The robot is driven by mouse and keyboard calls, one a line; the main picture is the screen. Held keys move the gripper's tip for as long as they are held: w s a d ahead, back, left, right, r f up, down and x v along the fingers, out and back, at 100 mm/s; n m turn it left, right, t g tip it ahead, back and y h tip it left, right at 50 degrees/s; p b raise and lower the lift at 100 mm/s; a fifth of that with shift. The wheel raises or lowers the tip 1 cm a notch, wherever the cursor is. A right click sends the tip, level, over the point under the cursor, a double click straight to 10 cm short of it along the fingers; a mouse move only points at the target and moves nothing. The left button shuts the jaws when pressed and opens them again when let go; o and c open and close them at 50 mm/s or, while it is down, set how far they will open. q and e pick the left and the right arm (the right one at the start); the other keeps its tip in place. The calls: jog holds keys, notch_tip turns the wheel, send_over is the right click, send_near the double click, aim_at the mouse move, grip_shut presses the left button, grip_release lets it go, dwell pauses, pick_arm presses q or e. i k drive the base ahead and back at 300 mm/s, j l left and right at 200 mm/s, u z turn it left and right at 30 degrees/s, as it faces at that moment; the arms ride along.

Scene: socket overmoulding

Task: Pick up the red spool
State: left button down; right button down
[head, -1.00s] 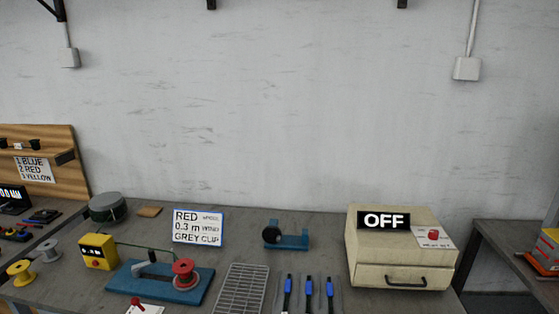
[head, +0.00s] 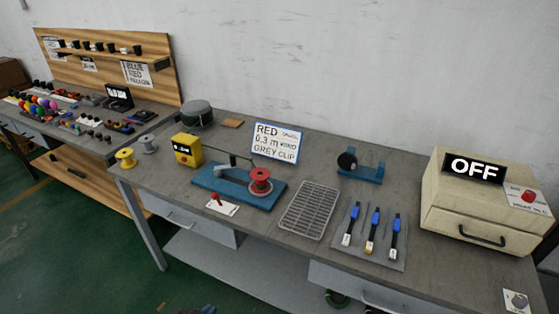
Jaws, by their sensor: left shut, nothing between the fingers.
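The red spool (head: 260,181) sits on the right end of a blue winding stand (head: 225,187) on the grey workbench. A yellow box (head: 187,150) with a dark display stands at the stand's left end. A dark part of my left gripper (head: 197,310) just shows at the bottom edge, well below and in front of the bench, apart from the spool. It is shut and empty; most of it is cut off by the frame. My right gripper is not in view.
A sign (head: 276,143) reading RED, 0.3 m, GREY CLIP stands behind the spool. A wire rack (head: 309,210) lies right of it, then a mat (head: 393,258) with blue-handled tools. A beige machine (head: 478,208) marked OFF stands at right. Yellow (head: 126,159) and grey (head: 148,145) spools stand left.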

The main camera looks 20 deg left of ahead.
aim_at(260, 186)
jog(key=j, duration=0.5)
jog(key=i+j+u, duration=0.1)
jog(key=j, duration=0.4)
jog(key=i+j, duration=0.15)
jog(key=j, duration=0.4)
jog(key=i+j+u, duration=0.1)
jog(key=j, duration=0.4)
jog(key=i+j, duration=0.1)
jog(key=j, duration=0.4)
jog(key=i+j+u, duration=0.1)
jog(key=j, duration=0.4)
